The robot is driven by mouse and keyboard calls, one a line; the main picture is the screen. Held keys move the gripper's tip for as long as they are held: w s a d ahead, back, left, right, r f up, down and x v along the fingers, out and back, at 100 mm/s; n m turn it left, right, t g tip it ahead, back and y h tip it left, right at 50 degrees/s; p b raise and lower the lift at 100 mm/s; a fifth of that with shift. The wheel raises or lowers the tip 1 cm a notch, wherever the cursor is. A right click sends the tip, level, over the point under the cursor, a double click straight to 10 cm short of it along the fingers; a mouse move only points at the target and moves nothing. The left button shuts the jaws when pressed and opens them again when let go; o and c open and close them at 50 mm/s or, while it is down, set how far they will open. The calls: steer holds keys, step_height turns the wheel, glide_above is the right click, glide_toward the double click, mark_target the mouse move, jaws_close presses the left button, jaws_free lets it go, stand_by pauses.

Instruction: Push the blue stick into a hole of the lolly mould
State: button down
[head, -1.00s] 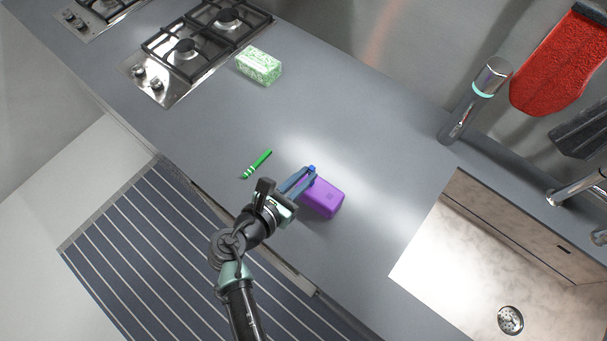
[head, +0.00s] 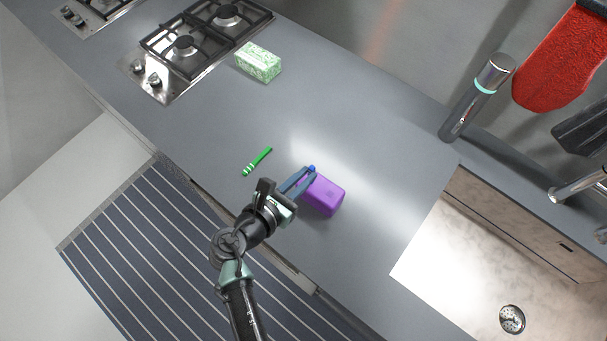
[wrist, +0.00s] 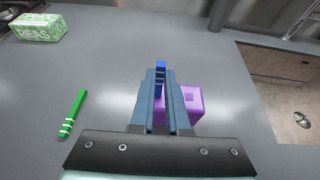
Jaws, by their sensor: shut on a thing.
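The purple lolly mould (head: 327,197) stands on the grey counter. In the wrist view the mould (wrist: 193,105) shows right of and partly behind my fingers, with a darker square mark on its top. My gripper (head: 309,172) is shut on the blue stick (head: 312,168), at the mould's upper left side. In the wrist view the blue stick (wrist: 160,72) stands up between the fingertips of my gripper (wrist: 160,85). The fingers hide the stick's lower part and some of the mould. I cannot tell whether the stick touches the mould.
A green stick with white bands (head: 257,162) lies left of my gripper. A green and white peas box (head: 258,62) stands near the hob (head: 190,45). A steel flask (head: 476,98) stands at the back by the sink (head: 480,265). The counter between is clear.

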steer(key=shift+f+b, duration=0.5)
steer(key=shift+f, duration=0.3)
steer(key=c, duration=0.8)
jaws_free()
steer(key=shift+c, duration=0.2)
steer(key=b+v, duration=0.1)
steer(key=v, duration=1.2)
steer(key=shift+b, duration=0.4)
